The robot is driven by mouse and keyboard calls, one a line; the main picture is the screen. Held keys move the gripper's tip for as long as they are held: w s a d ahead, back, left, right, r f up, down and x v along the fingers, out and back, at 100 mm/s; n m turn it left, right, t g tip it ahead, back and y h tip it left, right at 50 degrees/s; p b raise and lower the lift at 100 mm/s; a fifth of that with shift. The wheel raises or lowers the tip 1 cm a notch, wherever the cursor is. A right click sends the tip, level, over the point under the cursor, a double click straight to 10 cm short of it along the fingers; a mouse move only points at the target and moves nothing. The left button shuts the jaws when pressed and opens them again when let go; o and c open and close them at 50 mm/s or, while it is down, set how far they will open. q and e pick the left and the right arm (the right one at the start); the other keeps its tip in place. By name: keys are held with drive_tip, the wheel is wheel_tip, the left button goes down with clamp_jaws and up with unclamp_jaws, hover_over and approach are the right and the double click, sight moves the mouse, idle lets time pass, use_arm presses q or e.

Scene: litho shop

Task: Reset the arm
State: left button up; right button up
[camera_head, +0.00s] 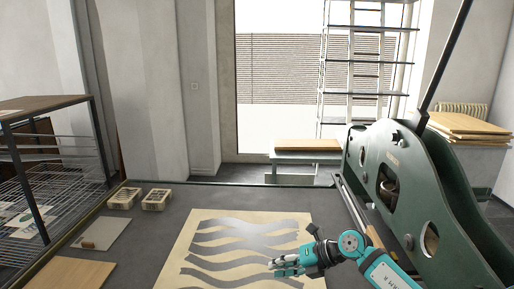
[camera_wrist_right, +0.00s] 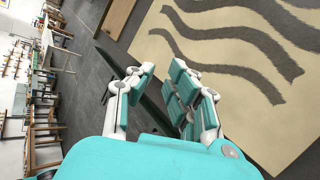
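My right arm comes in from the lower right of the head view. Its teal and grey right gripper (camera_head: 276,267) is over the front right part of a cream sheet with wavy grey bands (camera_head: 185,240). In the right wrist view the gripper (camera_wrist_right: 163,74) has its fingers apart with nothing between them. The sheet (camera_wrist_right: 205,50) fills the right of that view, beyond the fingers. My left arm and left gripper do not show.
A green press (camera_head: 400,185) with a long dark lever (camera_head: 445,55) stands close on the right. Two slatted boxes (camera_head: 156,199), a small pale plate (camera_head: 101,234) and a wooden board (camera_head: 72,273) lie on the left. A wire rack (camera_head: 60,190) stands far left.

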drive_tip(key=s+a+r+m+t+y, duration=0.3)
drive_tip(key=a+r+m+t+y, duration=0.15)
drive_tip(key=a+r, duration=0.2)
drive_tip(key=d+r+m+t+h, duration=0.3)
drive_tip(key=d+m+t, duration=0.2)
drive_tip(key=m+t, duration=0.45)
drive_tip(key=s+d+f+m+g+h, duration=0.2)
drive_tip(key=s+d+f+m+h, duration=0.3)
drive_tip(key=d+f+m+h, duration=0.3)
drive_tip(key=s+d+f+m+g+h, duration=0.2)
drive_tip(key=s+d+f+m+h, duration=0.4)
drive_tip(key=m, duration=0.4)
drive_tip(key=s+d+f+m+g+y, duration=0.15)
drive_tip(key=s+f+g, duration=0.3)
drive_tip(key=s, duration=0.75)
drive_tip(key=s+d+f+m+g+y, duration=0.15)
drive_tip(key=s+f+g, duration=0.3)
drive_tip(key=s, duration=0.65)
drive_tip(key=s+a+f+g, duration=0.1)
drive_tip(key=s+f+g, duration=0.2)
drive_tip(key=f, duration=2.5)
drive_tip(key=s+d+f+b, duration=0.1)
drive_tip(key=s+d+f, duration=0.2)
drive_tip(key=s+f, duration=1.2)
drive_tip(key=shift+s+f+g+h, duration=0.2)
drive_tip(key=shift+s+g+h, duration=0.25)
drive_tip(key=shift+s, duration=0.1)
